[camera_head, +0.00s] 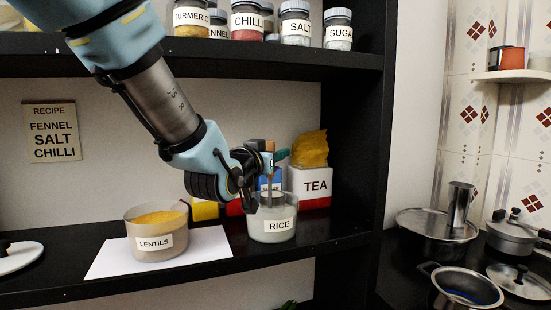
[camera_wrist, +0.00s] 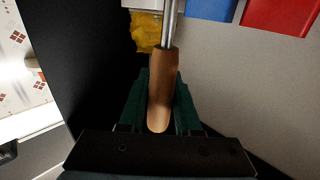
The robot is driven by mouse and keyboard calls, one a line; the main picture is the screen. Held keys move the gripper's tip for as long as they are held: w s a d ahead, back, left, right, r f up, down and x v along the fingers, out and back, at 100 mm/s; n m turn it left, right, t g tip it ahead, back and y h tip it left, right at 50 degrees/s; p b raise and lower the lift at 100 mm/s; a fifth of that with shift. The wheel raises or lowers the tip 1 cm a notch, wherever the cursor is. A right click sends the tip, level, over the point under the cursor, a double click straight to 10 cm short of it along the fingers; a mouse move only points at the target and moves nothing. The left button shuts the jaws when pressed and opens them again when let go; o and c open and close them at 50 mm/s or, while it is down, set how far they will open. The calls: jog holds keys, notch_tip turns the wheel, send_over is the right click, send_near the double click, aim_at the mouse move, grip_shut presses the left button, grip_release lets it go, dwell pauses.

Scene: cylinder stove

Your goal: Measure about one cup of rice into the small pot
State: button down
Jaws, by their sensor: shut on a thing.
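My gripper (camera_head: 268,162) is shut on the wooden handle of a metal-shafted utensil (camera_wrist: 162,75), at the rice container. The handle lies between the green fingers (camera_wrist: 160,100) in the wrist view. The clear round container labelled RICE (camera_head: 262,236) stands on the shelf, below my gripper. At the right are an open pot (camera_head: 455,300), a wide lidded pot (camera_head: 425,243) and a smaller lidded pot (camera_head: 508,243); I cannot tell which is the small pot.
A LENTILS container (camera_head: 150,256) stands on a white sheet (camera_head: 215,262) left of the rice. A TEA box (camera_head: 312,180) and a yellow bag (camera_head: 310,150) are behind. Spice jars (camera_head: 246,25) line the upper shelf. A black upright panel (camera_head: 352,150) separates the shelf from the pots.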

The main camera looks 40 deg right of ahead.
notch_tip(320, 180, up, 7)
jog(key=p, duration=0.3)
dwell(0.4)
jog(key=shift+f, duration=0.1)
dwell(0.5)
